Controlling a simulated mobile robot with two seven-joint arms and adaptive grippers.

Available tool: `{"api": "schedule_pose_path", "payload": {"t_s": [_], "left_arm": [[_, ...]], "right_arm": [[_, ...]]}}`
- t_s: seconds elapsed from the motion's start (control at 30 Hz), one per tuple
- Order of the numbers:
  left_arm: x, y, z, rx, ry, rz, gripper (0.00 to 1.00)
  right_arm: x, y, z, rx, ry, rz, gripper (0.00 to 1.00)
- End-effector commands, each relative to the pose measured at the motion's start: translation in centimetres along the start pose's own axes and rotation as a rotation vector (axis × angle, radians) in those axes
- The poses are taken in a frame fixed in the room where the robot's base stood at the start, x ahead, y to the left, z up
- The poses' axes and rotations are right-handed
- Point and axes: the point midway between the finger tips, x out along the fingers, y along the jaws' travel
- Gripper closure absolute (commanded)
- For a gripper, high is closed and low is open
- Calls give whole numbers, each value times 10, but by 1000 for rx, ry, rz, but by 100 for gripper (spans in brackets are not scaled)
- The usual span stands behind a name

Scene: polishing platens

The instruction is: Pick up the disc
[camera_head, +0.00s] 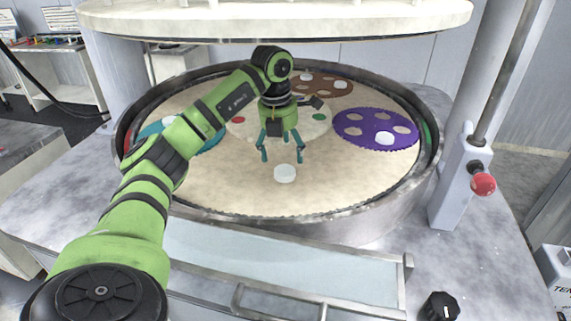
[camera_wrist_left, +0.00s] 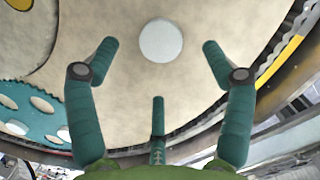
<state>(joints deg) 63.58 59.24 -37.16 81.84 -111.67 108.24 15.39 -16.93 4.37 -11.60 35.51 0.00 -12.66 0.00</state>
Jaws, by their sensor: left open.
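A white round disc (camera_head: 285,173) lies on the beige platen (camera_head: 240,188) towards its near side. My left gripper (camera_head: 283,155) is open above the platen, just behind and above the disc in the head view. In the left wrist view the disc (camera_wrist_left: 161,41) lies ahead of the open fingers (camera_wrist_left: 158,62), near the middle between the two outer fingertips. Nothing is between the fingers' grip, and the disc is apart from them. My right gripper is not in view.
A purple toothed carrier (camera_head: 352,128), a brown one (camera_head: 335,87) and a teal one (camera_head: 205,141) lie on the platen, with white discs in or on them. A raised metal rim (camera_head: 345,226) surrounds the platen. A pale upper plate (camera_head: 280,20) hangs above. A red-knobbed post (camera_head: 483,184) stands right.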

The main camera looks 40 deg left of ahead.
Motion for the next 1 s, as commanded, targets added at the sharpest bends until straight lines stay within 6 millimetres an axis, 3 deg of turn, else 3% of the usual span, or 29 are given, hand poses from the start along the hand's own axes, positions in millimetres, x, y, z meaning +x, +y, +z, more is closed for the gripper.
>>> {"api": "schedule_pose_path", "payload": {"t_s": [0.17,0.33,0.5,0.77,0.9,0.93,1.0], "left_arm": [[16,1,-1,0,4,0,18],[38,3,-1,0,5,0,18],[59,3,-1,0,1,0,18],[62,3,-1,0,-1,0,18],[62,3,-1,0,-1,0,74],[62,3,-1,0,-1,0,81],[62,3,-1,0,-1,0,82]], "right_arm": [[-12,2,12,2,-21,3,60],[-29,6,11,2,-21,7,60],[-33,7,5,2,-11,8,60],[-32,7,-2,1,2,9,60],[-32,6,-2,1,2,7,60],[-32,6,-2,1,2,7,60],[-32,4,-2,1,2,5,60]]}}
